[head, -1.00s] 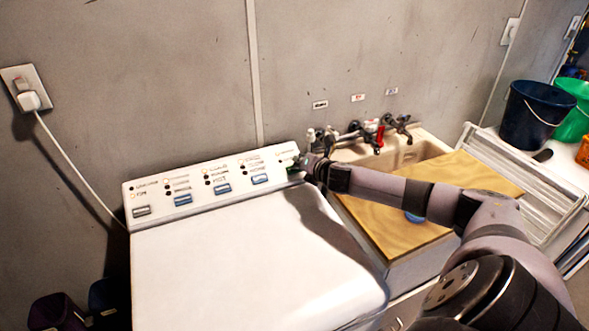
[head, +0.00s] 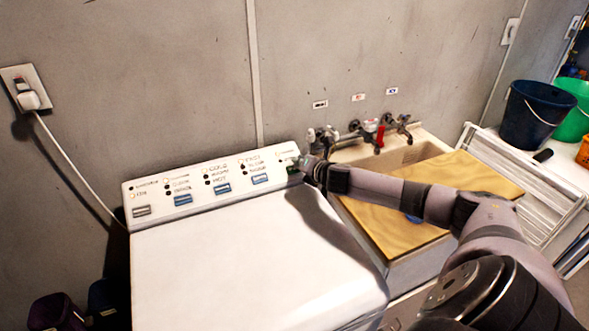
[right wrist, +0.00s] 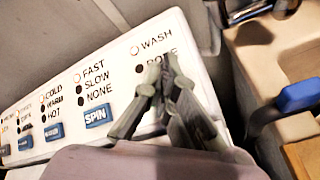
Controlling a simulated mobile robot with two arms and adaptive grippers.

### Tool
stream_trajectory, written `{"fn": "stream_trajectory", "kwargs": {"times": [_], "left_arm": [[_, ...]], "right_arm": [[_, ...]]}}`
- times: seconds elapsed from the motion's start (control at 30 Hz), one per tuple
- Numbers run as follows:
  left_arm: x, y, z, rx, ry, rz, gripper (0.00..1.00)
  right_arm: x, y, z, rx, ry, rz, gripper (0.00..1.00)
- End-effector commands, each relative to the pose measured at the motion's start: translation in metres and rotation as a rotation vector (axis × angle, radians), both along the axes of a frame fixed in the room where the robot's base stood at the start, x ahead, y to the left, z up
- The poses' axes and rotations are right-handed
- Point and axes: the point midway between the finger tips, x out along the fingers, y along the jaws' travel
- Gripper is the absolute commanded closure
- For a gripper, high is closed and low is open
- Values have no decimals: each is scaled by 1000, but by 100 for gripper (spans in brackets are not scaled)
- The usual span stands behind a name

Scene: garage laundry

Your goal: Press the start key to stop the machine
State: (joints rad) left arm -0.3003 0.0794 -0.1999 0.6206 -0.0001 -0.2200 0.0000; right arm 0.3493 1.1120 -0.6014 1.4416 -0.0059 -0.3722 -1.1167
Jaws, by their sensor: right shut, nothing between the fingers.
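A white washing machine (head: 250,265) stands at the left with a sloped control panel (head: 160,215) along its back. My right gripper (head: 299,165) is at the panel's right end, shut and empty. In the right wrist view its fingertips (right wrist: 166,68) are together in front of the panel, beside the WASH and DONE labels. The start key is mostly hidden by the gripper; a small dark green patch (head: 291,167) shows beside the fingers. I cannot tell whether they touch it. The WASH lamp (right wrist: 134,50) looks pale and the DONE lamp (right wrist: 140,68) dark. My left gripper is not in view.
Blue keys, including the SPIN key (right wrist: 96,115), line the panel left of my gripper. A sink (head: 428,146) with taps (head: 370,134) and a wooden board (head: 480,178) is right of the machine. A blue bucket (head: 537,115) stands farther right. The machine's lid is clear.

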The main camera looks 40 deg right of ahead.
Motion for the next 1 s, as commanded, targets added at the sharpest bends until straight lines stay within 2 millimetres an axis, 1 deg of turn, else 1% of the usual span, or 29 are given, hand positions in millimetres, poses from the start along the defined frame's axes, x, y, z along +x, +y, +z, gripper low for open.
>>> {"fn": "stream_trajectory", "kwargs": {"times": [1.0], "left_arm": [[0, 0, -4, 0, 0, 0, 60]], "right_arm": [[3, -1, -10, 0, 2, -1, 100]]}}
